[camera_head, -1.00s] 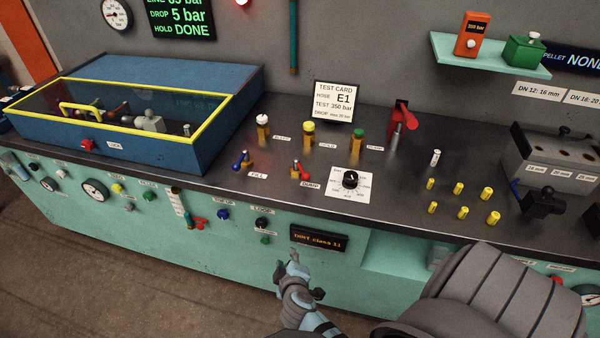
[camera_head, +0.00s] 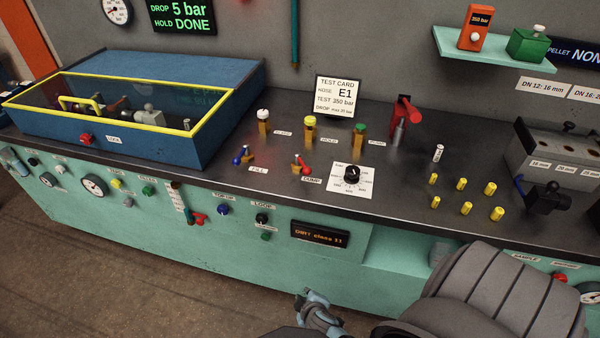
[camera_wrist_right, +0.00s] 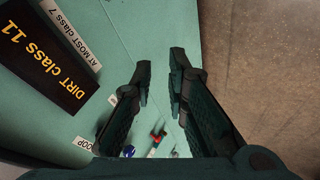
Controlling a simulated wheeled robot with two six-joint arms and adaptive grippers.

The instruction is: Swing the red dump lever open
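My right gripper (camera_head: 308,296) is low in front of the bench, below and apart from the lever. In the right wrist view the gripper (camera_wrist_right: 160,72) has its two fingers spread with nothing between them. The dump lever is not visible in that view. My left gripper is not in view.
A blue-handled fill lever (camera_head: 242,155) stands left of the dump lever, and a dial plate (camera_head: 352,184) to its right. Capped valves (camera_head: 310,130) stand behind. A red handle (camera_head: 198,219) and a DIRT display (camera_head: 320,234) are on the front panel. A yellow-rimmed box (camera_head: 190,122) fills the left.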

